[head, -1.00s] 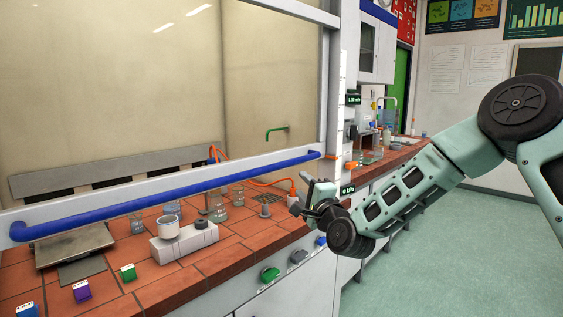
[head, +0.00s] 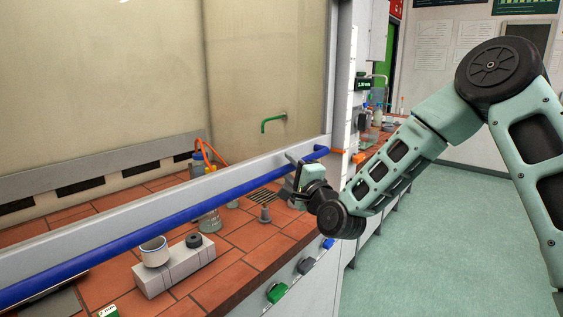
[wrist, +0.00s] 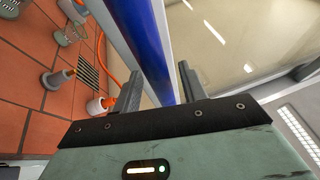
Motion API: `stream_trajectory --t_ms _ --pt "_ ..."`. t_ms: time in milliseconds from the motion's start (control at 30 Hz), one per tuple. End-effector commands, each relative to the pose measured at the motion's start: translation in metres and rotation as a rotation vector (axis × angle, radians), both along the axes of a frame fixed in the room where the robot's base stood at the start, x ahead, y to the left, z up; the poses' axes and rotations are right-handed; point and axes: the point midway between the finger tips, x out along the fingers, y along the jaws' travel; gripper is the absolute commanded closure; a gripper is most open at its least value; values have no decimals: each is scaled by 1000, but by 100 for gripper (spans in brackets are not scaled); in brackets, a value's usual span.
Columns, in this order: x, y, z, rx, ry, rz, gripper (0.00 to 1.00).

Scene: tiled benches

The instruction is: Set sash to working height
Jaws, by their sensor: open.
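The sash is a large pane in a pale frame (head: 232,173), with a long blue handle bar (head: 140,232) along its lower edge. The sash stands partly raised above the tiled bench. My gripper (head: 294,172) is at the right part of the bar, and its fingers overlap the bar in the head view. In the wrist view the blue bar (wrist: 152,45) runs between the two open fingers of my gripper (wrist: 158,74). I cannot tell whether either finger touches it. An orange marker (head: 337,152) sits on the side post near the bar's right end.
On the tiled bench (head: 235,246) under the sash stand a white block with a cup (head: 154,252), glassware (head: 209,217) and an orange hose (head: 208,150). Coloured knobs (head: 277,292) stick out of the bench front. The floor (head: 420,250) on the right is clear.

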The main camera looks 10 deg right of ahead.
Motion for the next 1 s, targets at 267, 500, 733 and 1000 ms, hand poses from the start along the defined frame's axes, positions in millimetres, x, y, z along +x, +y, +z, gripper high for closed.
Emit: stream_trajectory --t_ms 267,500,733,1000 --pt "-1 -1 1 0 0 0 58" --pt "-1 -1 1 0 0 0 99" --pt "-1 -1 5 0 -1 0 100" --pt "-1 0 58 1 -8 0 100"
